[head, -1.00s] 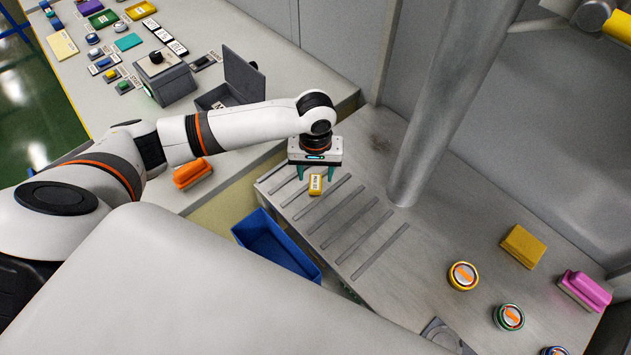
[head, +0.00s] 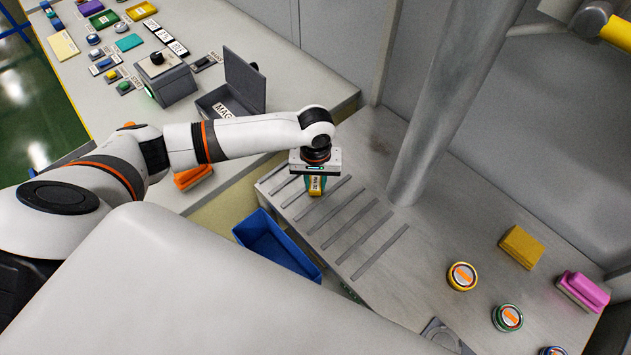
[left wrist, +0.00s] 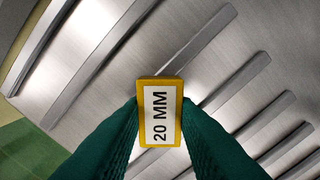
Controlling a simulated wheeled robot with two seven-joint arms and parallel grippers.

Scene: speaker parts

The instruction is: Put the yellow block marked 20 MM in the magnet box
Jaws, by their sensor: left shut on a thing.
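The yellow block marked 20 MM (left wrist: 160,112) is between the green fingers of my left gripper (left wrist: 160,120), its label facing the wrist camera. In the head view the block (head: 316,186) shows just below my left gripper (head: 316,182), which is shut on it above the slatted metal surface. Whether the block still touches that surface I cannot tell. The magnet box (head: 245,84) is a dark grey open box with a raised lid on the bench to the upper left; its label, partly visible, reads MAG. The arm passes in front of it. My right gripper is not in view.
A blue bin (head: 268,246) stands below the slatted area. An orange object (head: 192,176) lies beside my arm. A grey box with a black knob (head: 165,80) stands left of the magnet box. A thick grey post (head: 440,110) rises right of the gripper.

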